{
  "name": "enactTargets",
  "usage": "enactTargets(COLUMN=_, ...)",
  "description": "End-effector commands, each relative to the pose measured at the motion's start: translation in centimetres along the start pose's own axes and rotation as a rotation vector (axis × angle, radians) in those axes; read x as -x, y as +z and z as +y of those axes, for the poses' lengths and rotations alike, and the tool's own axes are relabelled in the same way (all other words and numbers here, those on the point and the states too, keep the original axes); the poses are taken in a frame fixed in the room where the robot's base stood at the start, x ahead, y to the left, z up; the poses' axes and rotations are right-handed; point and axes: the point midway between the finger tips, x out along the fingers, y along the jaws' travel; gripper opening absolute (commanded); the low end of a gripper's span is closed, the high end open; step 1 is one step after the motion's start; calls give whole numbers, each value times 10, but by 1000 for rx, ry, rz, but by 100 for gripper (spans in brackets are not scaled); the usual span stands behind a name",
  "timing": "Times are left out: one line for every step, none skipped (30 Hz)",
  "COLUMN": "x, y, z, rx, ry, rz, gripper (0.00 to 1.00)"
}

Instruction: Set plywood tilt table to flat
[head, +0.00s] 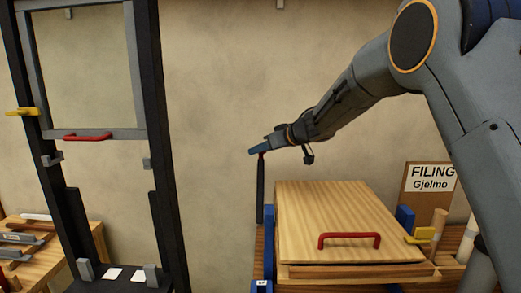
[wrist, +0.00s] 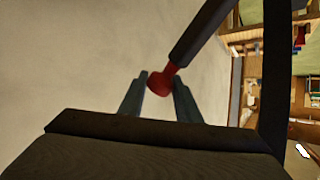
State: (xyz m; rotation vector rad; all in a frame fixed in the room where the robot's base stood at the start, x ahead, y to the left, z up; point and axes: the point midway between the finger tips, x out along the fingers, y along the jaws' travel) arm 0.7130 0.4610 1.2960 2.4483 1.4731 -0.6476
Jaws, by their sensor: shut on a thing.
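The plywood tilt table (head: 310,215) is at the lower right of the head view, with a red handle (head: 349,240) at its front edge. Its board lies close over the wooden base; I cannot tell whether it is fully flat. A black lever (head: 260,195) stands nearly upright at the table's left side. My gripper (head: 258,151) is shut on the red knob at the lever's top. In the wrist view, the red knob (wrist: 160,82) sits between my gripper's fingers (wrist: 160,98), and the black lever shaft (wrist: 198,33) runs up and right from it.
A dark frame (head: 150,100) with a sliding sash and red handle (head: 88,136) stands at left. A yellow clamp (head: 421,236) is at the table's right. A "FILING" sign (head: 432,178) stands behind it.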

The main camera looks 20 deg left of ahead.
Motion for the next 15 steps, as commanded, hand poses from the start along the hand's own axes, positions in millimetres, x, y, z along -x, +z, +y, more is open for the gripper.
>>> enactTargets(x=-2, y=6, z=4, rx=-5, ry=9, rz=-6, gripper=0)
enactTargets(x=-2, y=6, z=4, rx=-5, ry=9, rz=-7, gripper=32)
enactTargets(x=-2, y=6, z=4, rx=-5, ry=9, rz=-7, gripper=39)
enactTargets(x=-2, y=6, z=4, rx=-5, ry=8, rz=-7, gripper=44)
enactTargets(x=-2, y=6, z=4, rx=-5, ry=8, rz=-6, gripper=47)
enactTargets(x=-2, y=5, z=3, rx=-4, ry=7, rz=-6, gripper=47)
enactTargets(x=-2, y=5, z=3, rx=-4, ry=6, rz=-5, gripper=47)
enactTargets(x=-2, y=4, z=2, rx=-3, ry=5, rz=-5, gripper=47)
enactTargets(x=-2, y=4, z=1, rx=-2, ry=4, rz=-4, gripper=47)
enactTargets(x=-2, y=3, z=1, rx=-2, ry=3, rz=-4, gripper=47)
enactTargets(x=-2, y=3, z=0, rx=-1, ry=3, rz=-4, gripper=47)
enactTargets(x=-2, y=3, z=0, rx=-1, ry=3, rz=-3, gripper=47)
enactTargets(x=-1, y=3, z=0, rx=-1, ry=3, rz=-3, gripper=47)
enactTargets(x=0, y=2, z=0, rx=-1, ry=3, rz=-3, gripper=47)
enactTargets(x=1, y=2, z=1, rx=-1, ry=3, rz=-2, gripper=47)
